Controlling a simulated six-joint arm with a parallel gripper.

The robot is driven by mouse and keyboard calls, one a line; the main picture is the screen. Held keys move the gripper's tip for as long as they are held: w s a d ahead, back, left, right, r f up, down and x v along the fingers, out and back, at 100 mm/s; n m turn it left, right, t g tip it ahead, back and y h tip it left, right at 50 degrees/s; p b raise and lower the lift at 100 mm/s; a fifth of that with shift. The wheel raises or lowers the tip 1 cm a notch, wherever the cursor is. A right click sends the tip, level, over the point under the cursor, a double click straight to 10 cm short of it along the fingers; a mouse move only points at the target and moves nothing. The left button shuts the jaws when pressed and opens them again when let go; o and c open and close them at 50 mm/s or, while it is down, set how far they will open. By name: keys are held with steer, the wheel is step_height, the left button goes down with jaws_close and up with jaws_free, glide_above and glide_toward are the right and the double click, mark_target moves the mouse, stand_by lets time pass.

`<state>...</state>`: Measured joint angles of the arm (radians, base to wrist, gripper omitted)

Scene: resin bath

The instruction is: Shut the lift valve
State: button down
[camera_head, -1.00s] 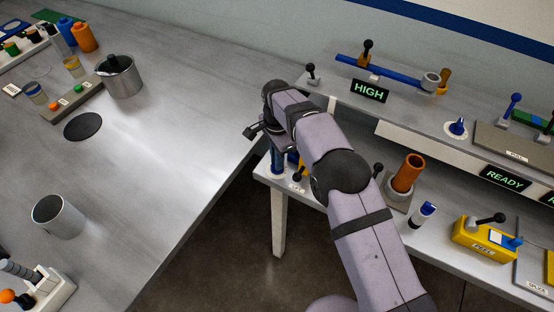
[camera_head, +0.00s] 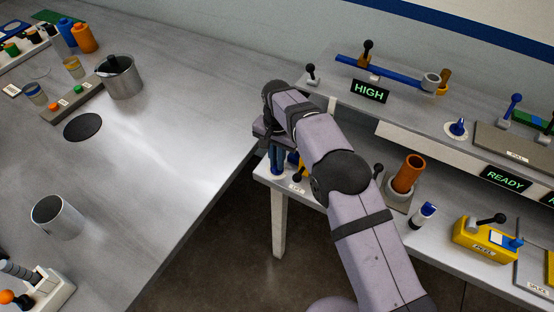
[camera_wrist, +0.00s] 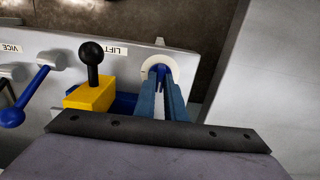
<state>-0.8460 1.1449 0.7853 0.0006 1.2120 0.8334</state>
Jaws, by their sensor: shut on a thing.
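In the wrist view the LIFT label (camera_wrist: 114,50) lies on the grey shelf, between a black ball-topped lever on a yellow block and a pale ring (camera_wrist: 160,66). A blue handle (camera_wrist: 161,74) shows inside the ring. My gripper (camera_wrist: 163,88) is shut on this blue handle, its two fingers hiding most of it. I cannot tell for sure whether it belongs to the lift valve. In the head view my gripper (camera_head: 277,160) is low at the left end of the lower shelf, and my arm covers part of that area.
The yellow block (camera_wrist: 90,95) with its upright black lever (camera_wrist: 92,58) stands close left of my fingers. A blue lever (camera_wrist: 25,97) near the VICE label (camera_wrist: 9,48) is farther left. The HIGH display (camera_head: 369,91) is on the upper shelf. An orange cup (camera_head: 408,174) stands to the right.

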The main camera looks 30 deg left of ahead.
steer(key=shift+r, duration=0.15)
steer(key=c, duration=1.8)
jaws_free()
steer(key=shift+r+b, duration=0.95)
steer(key=shift+r, duration=2.7)
